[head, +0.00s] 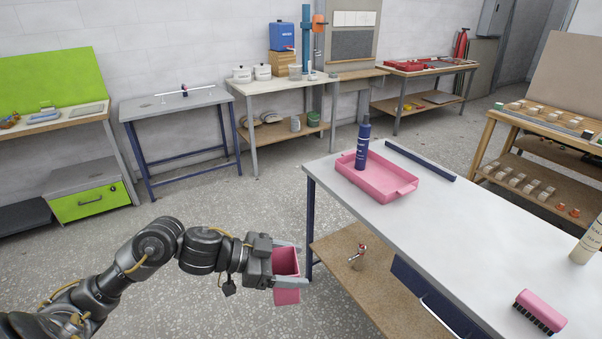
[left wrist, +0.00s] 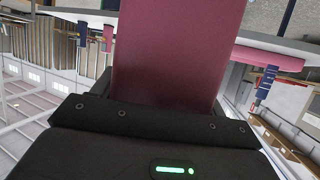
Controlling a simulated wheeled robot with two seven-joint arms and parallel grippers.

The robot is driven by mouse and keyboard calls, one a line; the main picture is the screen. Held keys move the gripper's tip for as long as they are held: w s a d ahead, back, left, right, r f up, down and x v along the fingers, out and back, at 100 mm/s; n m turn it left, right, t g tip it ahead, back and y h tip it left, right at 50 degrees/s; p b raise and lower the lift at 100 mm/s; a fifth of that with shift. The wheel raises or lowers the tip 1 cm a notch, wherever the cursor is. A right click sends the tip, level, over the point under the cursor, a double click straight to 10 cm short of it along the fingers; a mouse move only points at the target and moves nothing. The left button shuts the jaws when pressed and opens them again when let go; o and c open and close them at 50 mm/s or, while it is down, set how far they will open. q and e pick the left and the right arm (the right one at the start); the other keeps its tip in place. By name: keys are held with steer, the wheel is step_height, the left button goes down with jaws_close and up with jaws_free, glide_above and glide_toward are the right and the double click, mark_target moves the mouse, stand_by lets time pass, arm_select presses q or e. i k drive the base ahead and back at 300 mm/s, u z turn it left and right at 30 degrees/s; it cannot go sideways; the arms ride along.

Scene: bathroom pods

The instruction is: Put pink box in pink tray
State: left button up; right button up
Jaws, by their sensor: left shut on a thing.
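My left gripper (head: 288,267) is shut on the pink box (head: 286,262) and holds it in the air over the floor, left of the table's near-left corner. In the left wrist view the pink box (left wrist: 180,50) fills the upper middle, between the fingers. The pink tray (head: 388,184) lies on the far-left part of the white table, apart from the box. A dark blue bottle (head: 362,145) stands upright at the tray's left side. In the left wrist view the tray (left wrist: 268,57) shows at the right, partly hidden by the box. My right gripper is not in view.
The white table (head: 440,230) has bare space between the tray and a pink brush (head: 540,311). A blue bar (head: 420,160) lies along its back edge. A cream bottle (head: 588,243) stands at the right. A lower shelf (head: 340,280) holds a small tap-like item.

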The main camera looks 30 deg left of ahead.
mark_target(385, 184)
steer(key=u, duration=1)
steer(key=i, duration=1.15)
steer(key=z, duration=2.15)
steer(key=i, duration=0.5)
steer(key=u, duration=0.05)
